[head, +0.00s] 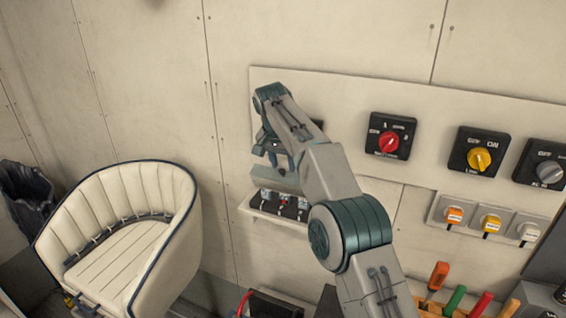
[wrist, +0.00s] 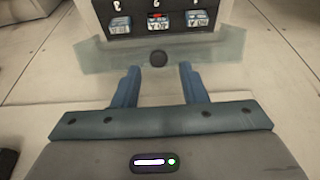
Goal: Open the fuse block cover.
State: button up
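The fuse block (head: 280,205) sits low on the wall, under my forearm, with fuses showing in it. Its pale translucent cover (head: 275,180) appears raised above the fuses in the head view. My gripper (head: 276,164) is just above the cover. In the wrist view its fingers (wrist: 160,68) are apart, with nothing between them, tips just short of the knob; contact cannot be told.
On the wall panel to the right are a red rotary switch (head: 389,141), a yellow one (head: 479,157) and a grey one (head: 549,172). Sockets with plugs (head: 491,224) sit below. A cream seat (head: 125,235) stands left; tool handles (head: 455,300) stick up at lower right.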

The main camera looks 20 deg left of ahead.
jog(key=shift+r, duration=0.1)
jog(key=v, duration=0.4)
jog(key=shift+s+r, duration=0.1)
jog(key=shift+r, duration=0.1)
jog(key=s+b, duration=1)
jog(key=s, duration=0.2)
jog(key=shift+r, duration=0.15)
